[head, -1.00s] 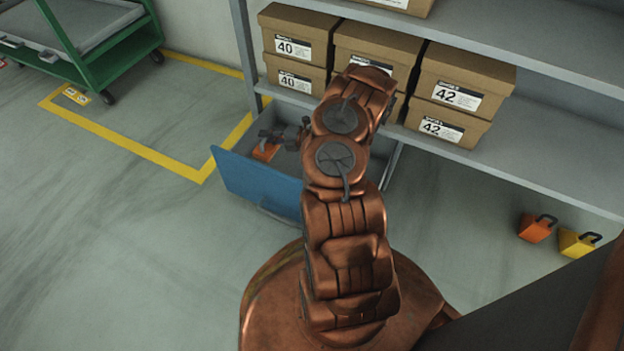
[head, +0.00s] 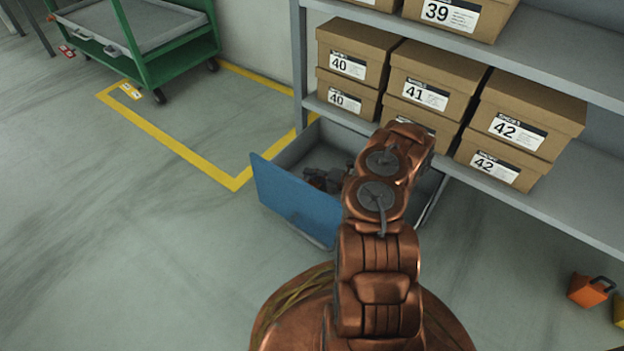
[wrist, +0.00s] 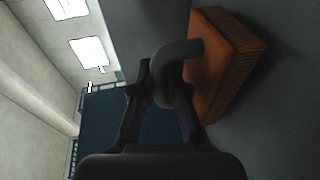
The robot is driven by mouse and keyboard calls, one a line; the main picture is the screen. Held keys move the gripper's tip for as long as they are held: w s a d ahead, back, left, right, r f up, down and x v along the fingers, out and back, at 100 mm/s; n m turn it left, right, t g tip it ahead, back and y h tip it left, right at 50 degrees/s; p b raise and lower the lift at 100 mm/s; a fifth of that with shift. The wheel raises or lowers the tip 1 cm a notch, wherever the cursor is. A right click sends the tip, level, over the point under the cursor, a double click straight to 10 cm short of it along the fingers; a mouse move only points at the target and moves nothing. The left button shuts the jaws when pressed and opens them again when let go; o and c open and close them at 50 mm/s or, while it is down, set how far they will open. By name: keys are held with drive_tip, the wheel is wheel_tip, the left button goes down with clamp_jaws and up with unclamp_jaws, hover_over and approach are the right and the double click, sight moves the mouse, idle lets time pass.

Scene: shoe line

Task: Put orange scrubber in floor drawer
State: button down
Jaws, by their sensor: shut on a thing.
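The orange scrubber (wrist: 222,62) is a wedge-shaped block with a dark grey hooped handle (wrist: 178,58). My gripper (wrist: 160,92) is shut on this handle in the wrist view, with the block to the right of the fingers. The floor drawer (head: 296,202) is pulled out under the shelf, with a blue front and grey inside. In the head view my gripper (head: 326,180) is down within the drawer's outline, behind its front panel. The scrubber is hidden there, so I cannot tell whether it touches the drawer's bottom.
Shoe boxes (head: 425,92) stand on the grey shelf (head: 560,195) above the drawer. Another orange block with a handle (head: 588,289) and a yellow one (head: 619,311) are on the floor at right. A green cart (head: 180,68) stands at the back left. Floor left of the drawer is clear.

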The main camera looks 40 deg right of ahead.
drive_tip(key=shift+f, duration=0.35)
drive_tip(key=shift+f, duration=0.15)
drive_tip(key=c, duration=1.2)
unclamp_jaws()
drive_tip(key=shift+s+d+r, duration=0.1)
drive_tip(key=shift+r, duration=0.15)
drive_tip(key=p+v, duration=0.3)
drive_tip(key=v, duration=0.3)
drive_tip(key=shift+s+d+p, duration=0.3)
drive_tip(key=shift+s+p, duration=0.05)
drive_tip(key=shift+s, duration=0.15)
